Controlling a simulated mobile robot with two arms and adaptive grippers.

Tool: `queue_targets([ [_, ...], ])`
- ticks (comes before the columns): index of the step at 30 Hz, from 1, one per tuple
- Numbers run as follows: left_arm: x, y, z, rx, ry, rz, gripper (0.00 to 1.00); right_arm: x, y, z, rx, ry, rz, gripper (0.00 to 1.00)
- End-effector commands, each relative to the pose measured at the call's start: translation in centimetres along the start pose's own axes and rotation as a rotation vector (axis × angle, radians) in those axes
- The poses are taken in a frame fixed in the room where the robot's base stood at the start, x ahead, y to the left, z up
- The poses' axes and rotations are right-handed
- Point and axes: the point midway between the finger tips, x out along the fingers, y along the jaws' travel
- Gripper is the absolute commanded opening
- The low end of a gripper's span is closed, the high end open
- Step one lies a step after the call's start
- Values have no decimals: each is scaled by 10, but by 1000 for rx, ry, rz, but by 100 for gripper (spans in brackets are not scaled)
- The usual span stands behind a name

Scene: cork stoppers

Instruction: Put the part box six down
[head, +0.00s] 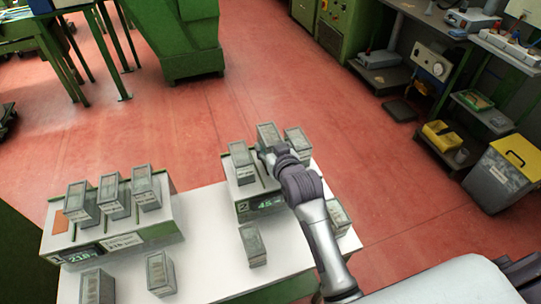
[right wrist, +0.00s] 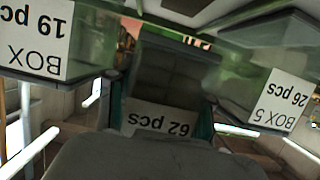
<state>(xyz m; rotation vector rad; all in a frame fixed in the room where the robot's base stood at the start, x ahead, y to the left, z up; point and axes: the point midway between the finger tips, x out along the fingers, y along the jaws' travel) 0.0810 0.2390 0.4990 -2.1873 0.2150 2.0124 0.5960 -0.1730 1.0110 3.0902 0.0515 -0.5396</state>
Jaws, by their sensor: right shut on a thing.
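My right gripper (head: 270,154) is shut on a grey part box (head: 268,133) at the right scale. Its label reads "62 pcs" in the right wrist view (right wrist: 158,120); the box number is hidden. The held box appears upright and stands higher in the picture than the boxes on either side. I cannot tell whether its bottom touches the scale. The right scale (head: 266,206), marked 2, also carries a box on the left (head: 240,160) and a box on the right (head: 297,143). My left gripper is not in view.
The right wrist view shows a "19 pcs" box (right wrist: 35,38) and a "BOX 5, 26 pcs" box (right wrist: 278,103) close beside the held one. The left scale (head: 150,232) carries three boxes. Several loose boxes stand on the white table (head: 205,255).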

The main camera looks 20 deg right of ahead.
Motion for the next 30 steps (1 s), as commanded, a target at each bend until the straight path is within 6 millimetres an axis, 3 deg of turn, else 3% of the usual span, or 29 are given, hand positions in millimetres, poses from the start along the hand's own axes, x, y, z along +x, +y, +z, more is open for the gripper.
queue_targets([
  [9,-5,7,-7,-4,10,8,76,12,0,35,0,-1,0,14],
  [21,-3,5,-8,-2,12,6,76,14,0,41,0,0,0,14],
  [22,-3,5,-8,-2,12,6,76,14,0,40,0,0,0,57],
  [24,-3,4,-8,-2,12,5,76,14,0,40,0,0,0,63],
  [30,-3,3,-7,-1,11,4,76,14,0,40,0,-1,0,63],
])
